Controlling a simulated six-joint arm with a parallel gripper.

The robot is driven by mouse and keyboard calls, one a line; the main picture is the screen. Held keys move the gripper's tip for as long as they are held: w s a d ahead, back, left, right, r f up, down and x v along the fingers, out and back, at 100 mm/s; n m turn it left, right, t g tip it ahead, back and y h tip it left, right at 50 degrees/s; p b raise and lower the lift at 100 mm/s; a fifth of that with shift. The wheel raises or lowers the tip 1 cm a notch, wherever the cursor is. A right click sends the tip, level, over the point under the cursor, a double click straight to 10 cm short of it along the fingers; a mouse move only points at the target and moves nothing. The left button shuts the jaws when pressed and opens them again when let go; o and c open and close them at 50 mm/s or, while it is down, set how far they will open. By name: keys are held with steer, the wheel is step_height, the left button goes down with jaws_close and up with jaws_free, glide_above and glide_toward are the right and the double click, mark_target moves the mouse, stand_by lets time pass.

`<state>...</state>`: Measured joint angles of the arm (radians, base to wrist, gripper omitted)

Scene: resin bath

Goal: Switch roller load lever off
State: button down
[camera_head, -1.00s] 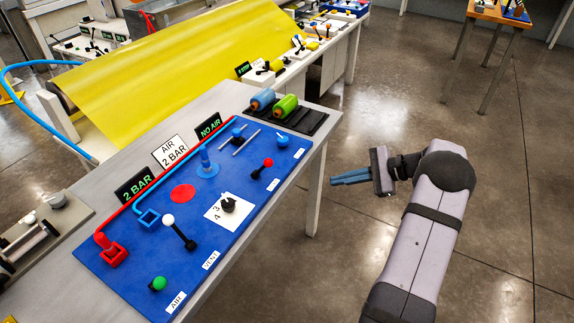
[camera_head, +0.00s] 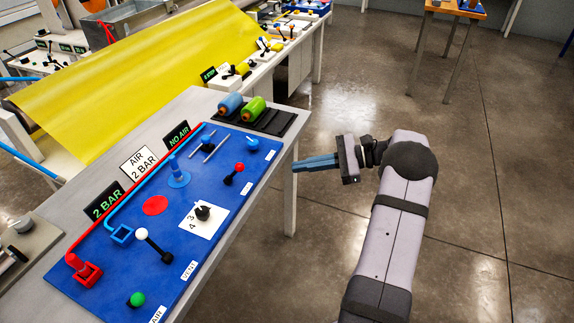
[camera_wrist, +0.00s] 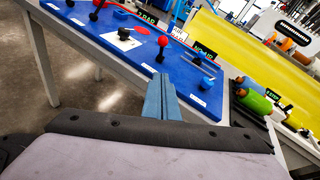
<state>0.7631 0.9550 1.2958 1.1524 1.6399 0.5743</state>
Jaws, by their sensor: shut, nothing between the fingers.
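A blue control panel (camera_head: 140,240) lies on the grey table and carries several levers and knobs. A lever with a red ball (camera_head: 239,167) leans near its right end; it also shows in the wrist view (camera_wrist: 163,41). A lever with a white ball (camera_head: 142,233) stands nearer the left end. I cannot read which lever is the roller load one. The labels near the right end are too small to read. My gripper (camera_head: 294,165) is shut and empty, its blue fingers pointing left just off the table's right edge, apart from both levers. The fingers also show in the wrist view (camera_wrist: 160,84).
A black dial (camera_head: 203,213) sits on a white card and a blue knob (camera_head: 252,143) near the panel's right end. Blue and green rollers (camera_head: 253,108) lie on a black mat behind. A yellow sheet (camera_head: 150,65) stretches beyond. Open floor lies right of the table.

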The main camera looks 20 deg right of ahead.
steer(key=w+a+p, duration=0.4)
steer(key=a, duration=0.7)
steer(key=shift+w+a+f, duration=0.3)
steer(key=shift+f, duration=0.05)
steer(key=shift+r, duration=0.1)
steer(key=w+a+r+m+g+h+p, duration=0.2)
steer(key=w+a+r+g+h+p, duration=0.2)
steer(key=w+a+p, duration=0.5)
steer(key=shift+g+h+p, duration=0.5)
steer(key=shift+h+p, duration=0.8)
steer(key=shift+p, duration=0.2)
steer(key=shift+w+a+r, duration=0.1)
steer(key=shift+r, duration=0.1)
